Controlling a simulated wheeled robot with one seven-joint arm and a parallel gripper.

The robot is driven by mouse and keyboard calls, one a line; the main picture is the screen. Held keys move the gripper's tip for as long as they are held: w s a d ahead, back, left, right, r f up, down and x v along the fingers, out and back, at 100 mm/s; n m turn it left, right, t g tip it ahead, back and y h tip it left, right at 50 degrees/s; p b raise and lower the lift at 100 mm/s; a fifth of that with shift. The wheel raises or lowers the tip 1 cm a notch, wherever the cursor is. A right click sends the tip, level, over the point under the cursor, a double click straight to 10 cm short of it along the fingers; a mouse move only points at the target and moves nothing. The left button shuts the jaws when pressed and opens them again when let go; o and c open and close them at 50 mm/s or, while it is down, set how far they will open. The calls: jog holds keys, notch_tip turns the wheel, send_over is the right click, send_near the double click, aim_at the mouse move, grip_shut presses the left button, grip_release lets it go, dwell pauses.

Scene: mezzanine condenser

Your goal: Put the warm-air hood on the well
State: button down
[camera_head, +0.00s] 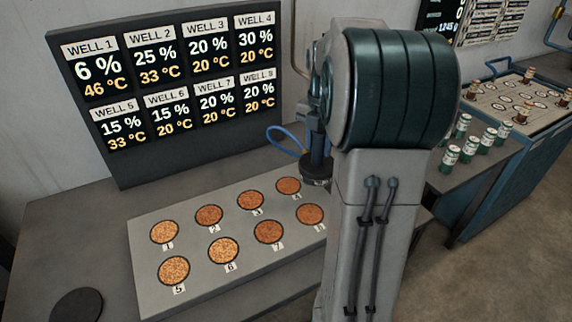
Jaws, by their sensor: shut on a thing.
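The warm-air hood (316,172) looks like a dark cylinder with a wider lower rim and a blue hose (284,137) at its left. My gripper (316,132) is shut on it, partly hidden by my arm. The hood hangs near the right end of the pale well plate (150,240), close to well 4 (288,186); whether it touches the plate is unclear. The plate has two rows of numbered round wells with orange-brown grains, such as well 1 (164,232) and well 5 (173,270). Well 8 (309,214) is partly beside my arm.
A display (170,90) behind the plate reads 6 % and 46 °C for well 1, 30 % and 20 °C for well 4. A dark disc (77,305) lies front left. Several green-and-white cans (470,148) and a blue-framed tray (510,95) stand right.

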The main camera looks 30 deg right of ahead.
jog(key=w+a+f+p, duration=0.2)
jog(key=w+a+f, duration=0.2)
jog(key=w+f, duration=0.4)
jog(key=shift+w+f, duration=0.3)
jog(key=shift+f, duration=0.55)
jog(key=shift+f, duration=0.15)
jog(key=c, duration=0.9)
grip_release()
jog(key=shift+c, duration=0.2)
